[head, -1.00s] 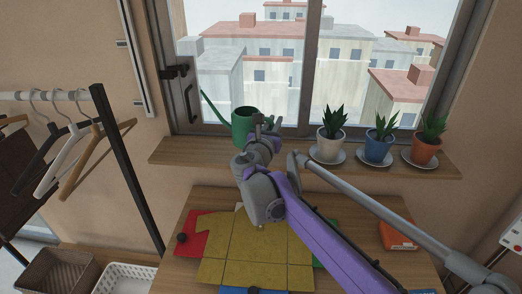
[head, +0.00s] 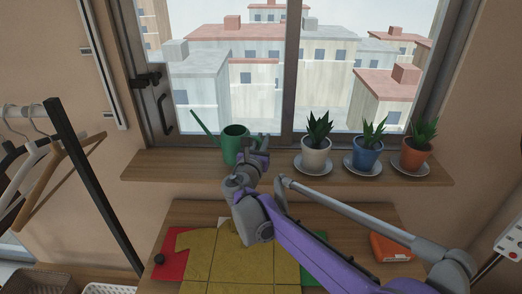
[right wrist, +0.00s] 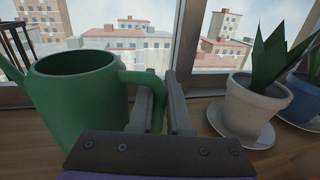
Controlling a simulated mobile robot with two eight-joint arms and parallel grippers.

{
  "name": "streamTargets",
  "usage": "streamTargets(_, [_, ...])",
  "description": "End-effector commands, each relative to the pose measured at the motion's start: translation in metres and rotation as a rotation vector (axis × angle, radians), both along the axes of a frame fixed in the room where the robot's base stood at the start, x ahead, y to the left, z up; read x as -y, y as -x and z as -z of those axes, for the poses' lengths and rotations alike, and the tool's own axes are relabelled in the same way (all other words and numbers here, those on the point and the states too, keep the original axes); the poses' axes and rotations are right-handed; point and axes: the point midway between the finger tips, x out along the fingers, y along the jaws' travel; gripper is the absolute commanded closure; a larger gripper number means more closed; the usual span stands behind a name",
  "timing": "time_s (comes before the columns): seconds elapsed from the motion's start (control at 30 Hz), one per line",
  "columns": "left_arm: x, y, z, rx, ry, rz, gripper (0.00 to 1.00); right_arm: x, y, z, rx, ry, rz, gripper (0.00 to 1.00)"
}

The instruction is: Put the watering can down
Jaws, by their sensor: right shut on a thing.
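The green watering can (head: 234,146) is upright at the left part of the wooden window sill (head: 190,166), with its spout pointing left. In the head view its base lines up with the sill, but I cannot tell whether it touches. In the right wrist view the can (right wrist: 75,100) fills the left side, its opening facing up and its handle to the right. My right gripper (head: 262,143) is shut on the can's handle, and its fingers (right wrist: 165,100) show around the handle in the right wrist view. My left gripper is not in view.
A white pot (head: 316,155), a blue pot (head: 367,156) and a terracotta pot (head: 415,154) with plants stand on saucers right of the can. The window frame (head: 291,80) is behind. A clothes rack (head: 95,190) stands left.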

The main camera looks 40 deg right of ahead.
Motion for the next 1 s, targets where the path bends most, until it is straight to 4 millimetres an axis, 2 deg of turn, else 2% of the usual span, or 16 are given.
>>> streamTargets(0.1, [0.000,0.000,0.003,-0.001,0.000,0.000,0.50,0.000,0.000,0.019,0.000,0.000,0.000,1.00])
streamTargets(0.2, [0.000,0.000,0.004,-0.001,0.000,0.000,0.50,0.000,0.000,0.028,0.000,0.000,0.000,1.00])
streamTargets(0.57, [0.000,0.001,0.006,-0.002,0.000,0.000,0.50,0.000,0.000,0.032,0.000,0.000,0.000,1.00])
streamTargets(0.6, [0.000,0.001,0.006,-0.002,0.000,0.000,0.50,0.000,0.000,0.034,0.000,0.000,0.000,0.83])
streamTargets(0.77, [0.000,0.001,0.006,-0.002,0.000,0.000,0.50,0.000,0.000,0.033,0.000,0.000,0.000,0.55])
streamTargets(1.0, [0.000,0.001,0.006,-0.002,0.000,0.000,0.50,0.000,0.000,0.032,0.000,0.000,0.000,0.55])
